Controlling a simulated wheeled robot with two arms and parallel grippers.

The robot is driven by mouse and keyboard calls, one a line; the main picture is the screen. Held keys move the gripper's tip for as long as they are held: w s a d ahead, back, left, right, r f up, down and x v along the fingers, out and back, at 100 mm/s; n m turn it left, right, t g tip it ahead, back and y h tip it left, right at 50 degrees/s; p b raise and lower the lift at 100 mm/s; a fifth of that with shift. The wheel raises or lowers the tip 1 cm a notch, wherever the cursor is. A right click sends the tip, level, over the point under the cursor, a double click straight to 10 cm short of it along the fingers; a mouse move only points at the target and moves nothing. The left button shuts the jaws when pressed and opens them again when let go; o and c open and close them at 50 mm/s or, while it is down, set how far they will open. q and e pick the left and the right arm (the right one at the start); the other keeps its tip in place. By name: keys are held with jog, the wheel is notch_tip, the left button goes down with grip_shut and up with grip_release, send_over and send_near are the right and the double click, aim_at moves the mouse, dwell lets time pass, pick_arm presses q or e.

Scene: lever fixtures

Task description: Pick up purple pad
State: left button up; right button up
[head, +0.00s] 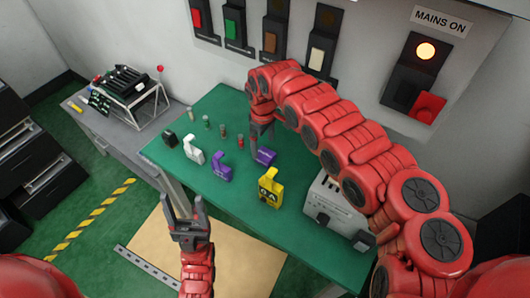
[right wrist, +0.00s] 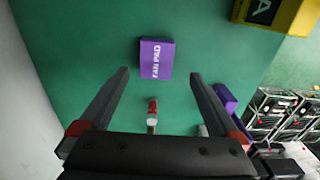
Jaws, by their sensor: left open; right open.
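The purple pad (head: 265,156) lies on the green table beneath my right gripper in the head view. In the right wrist view the purple pad (right wrist: 157,59), marked "FAN PAD", lies just beyond the fingertips, between their lines. My right gripper (head: 262,132) is open and empty, pointing down above the table; its two fingers (right wrist: 159,76) stand apart in the wrist view. My left gripper (head: 185,208) is open and empty, in front of the table's near edge.
A purple lock-shaped piece (head: 221,169), a white one (head: 193,150) and a yellow one (head: 270,189) stand on the green table (head: 225,198). Small red and grey pegs stand behind them. A grey box (head: 335,210) sits at the right. Wall switches line the back.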

aim_at(265, 154)
jog(key=shift+f, duration=0.55)
jog(key=shift+f+p, duration=0.3)
jog(key=shift+p, duration=0.1)
jog(key=f, duration=0.1)
jog(key=f+p, duration=0.1)
jog(key=f, duration=0.1)
jog(key=shift+w+d+f, duration=0.1)
jog(key=shift+d+f, duration=0.1)
jog(key=shift+f, duration=0.05)
jog(key=shift+w+d+f, duration=0.1)
jog(key=shift+f, duration=0.4)
jog(key=shift+c, duration=0.3)
jog(key=c, duration=1.4)
